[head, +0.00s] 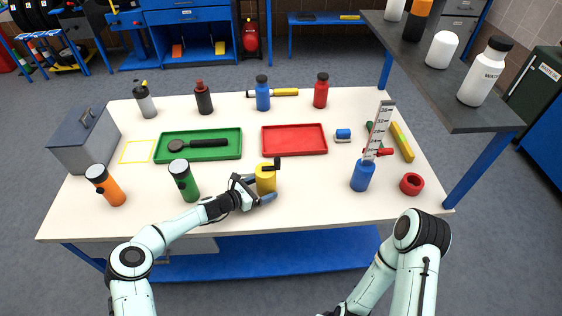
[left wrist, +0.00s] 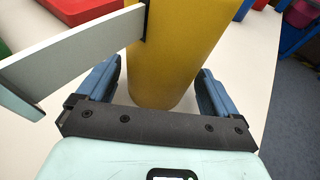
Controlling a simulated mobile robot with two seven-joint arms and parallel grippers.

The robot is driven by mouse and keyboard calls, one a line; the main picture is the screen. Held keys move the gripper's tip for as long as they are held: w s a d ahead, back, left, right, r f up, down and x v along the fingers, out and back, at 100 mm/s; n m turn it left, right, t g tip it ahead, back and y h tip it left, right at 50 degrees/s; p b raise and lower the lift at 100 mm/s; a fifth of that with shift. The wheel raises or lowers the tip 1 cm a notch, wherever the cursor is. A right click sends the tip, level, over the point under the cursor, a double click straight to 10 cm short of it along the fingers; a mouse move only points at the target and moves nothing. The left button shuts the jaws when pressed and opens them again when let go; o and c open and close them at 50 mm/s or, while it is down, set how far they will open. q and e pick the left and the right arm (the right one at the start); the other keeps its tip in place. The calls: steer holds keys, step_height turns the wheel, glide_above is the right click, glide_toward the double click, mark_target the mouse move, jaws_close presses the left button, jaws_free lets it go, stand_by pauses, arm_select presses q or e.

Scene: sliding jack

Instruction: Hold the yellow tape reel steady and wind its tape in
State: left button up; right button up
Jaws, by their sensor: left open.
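The yellow tape reel (head: 265,182) stands upright near the front edge of the white table, with a black crank (head: 272,164) on its top. In the left wrist view the yellow reel (left wrist: 178,50) fills the upper middle. A pale flat tape strip (left wrist: 75,55) comes out of a dark slot in its side and runs left to a bent end. My left gripper (head: 258,196) is low at the reel, with its blue fingers (left wrist: 160,88) open on either side of it. Gaps show between the fingers and the reel. My right arm shows at the lower right, its gripper out of view.
A green bottle (head: 184,180) stands left of the reel. A green tray (head: 199,155) and a red tray (head: 295,140) lie behind. A blue jack with a ruler (head: 362,177) and a red ring (head: 411,184) are right. Bare table lies between reel and jack.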

arm_select(q)
steer(key=shift+w+d+f, duration=0.15)
steer(key=shift+w+d, duration=0.1)
steer(key=shift+d, duration=0.15)
steer(key=c, duration=0.7)
stand_by(0.5)
